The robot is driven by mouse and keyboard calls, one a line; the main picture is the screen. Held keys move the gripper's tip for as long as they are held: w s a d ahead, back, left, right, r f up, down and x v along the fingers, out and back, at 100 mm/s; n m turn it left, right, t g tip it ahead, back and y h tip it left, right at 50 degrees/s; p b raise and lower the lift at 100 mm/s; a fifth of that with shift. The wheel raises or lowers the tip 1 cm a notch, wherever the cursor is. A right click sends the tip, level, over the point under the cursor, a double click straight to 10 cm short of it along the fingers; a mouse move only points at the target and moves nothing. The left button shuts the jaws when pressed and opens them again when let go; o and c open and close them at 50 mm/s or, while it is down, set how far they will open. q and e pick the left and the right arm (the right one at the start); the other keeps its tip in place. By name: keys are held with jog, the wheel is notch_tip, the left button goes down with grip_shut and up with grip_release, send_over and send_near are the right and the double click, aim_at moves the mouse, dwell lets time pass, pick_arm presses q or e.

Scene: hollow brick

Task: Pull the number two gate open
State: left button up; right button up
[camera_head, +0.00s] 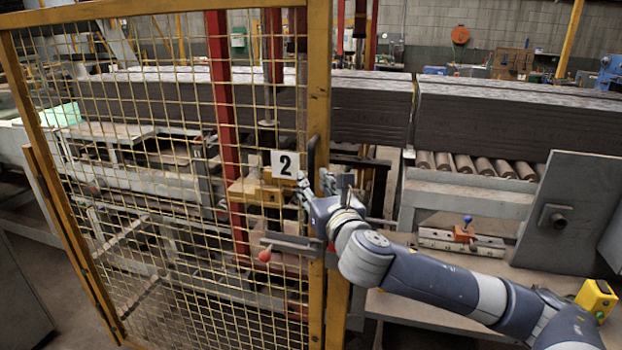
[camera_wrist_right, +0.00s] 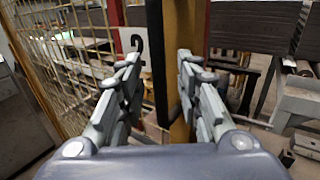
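The number two gate (camera_head: 319,80) is a yellow frame with wire mesh, filling the left half of the head view. A white sign with a black 2 (camera_head: 285,164) hangs on its mesh. A black upright handle (camera_wrist_right: 157,60) is on the gate's right post; part of it also shows in the head view (camera_head: 311,155). My right gripper (camera_head: 315,183) is at the handle. In the right wrist view its two fingers (camera_wrist_right: 160,78) are spread, with the handle between them in the picture and gaps on both sides. My left gripper is out of view.
A bar with a red ball knob (camera_head: 265,255) sits low by the gate post. Behind the mesh are machine frames and a red post (camera_head: 222,100). A grey panel (camera_head: 570,215) and a roller conveyor (camera_head: 480,166) stand at right.

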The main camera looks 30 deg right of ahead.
jog(key=shift+x, duration=0.95)
jog(key=shift+w+r, duration=0.15)
jog(key=shift+w, duration=0.05)
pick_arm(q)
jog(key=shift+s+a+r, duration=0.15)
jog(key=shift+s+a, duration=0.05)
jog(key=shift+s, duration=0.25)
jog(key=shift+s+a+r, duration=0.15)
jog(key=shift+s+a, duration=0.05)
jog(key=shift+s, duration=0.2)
pick_arm(e)
jog(key=shift+w, duration=0.1)
grip_shut()
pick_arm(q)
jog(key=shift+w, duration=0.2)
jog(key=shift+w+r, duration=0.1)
